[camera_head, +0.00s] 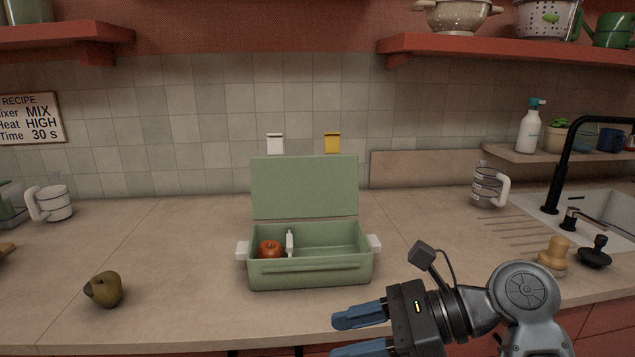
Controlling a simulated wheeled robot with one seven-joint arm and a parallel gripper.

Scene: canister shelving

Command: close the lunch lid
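The green lunch box (310,278) stands in the middle of the counter. Its green lid (305,187) is raised upright at the back. A white clip (275,144) and a yellow clip (332,143) show at the lid's top edge. White latches stand out at the box's left side (242,251) and right side (374,243). A red apple (271,249) lies in the left compartment beside a small white divider piece (290,243). My gripper (358,333) is at the front right of the box, apart from it. Its blue fingers are spread, with nothing visible between them.
A pear (104,289) lies on the counter at left. A glass jug (488,187), a wooden stopper (553,256) and a dark stopper (595,251) are at right by the sink (609,211). Counter beside the box is clear.

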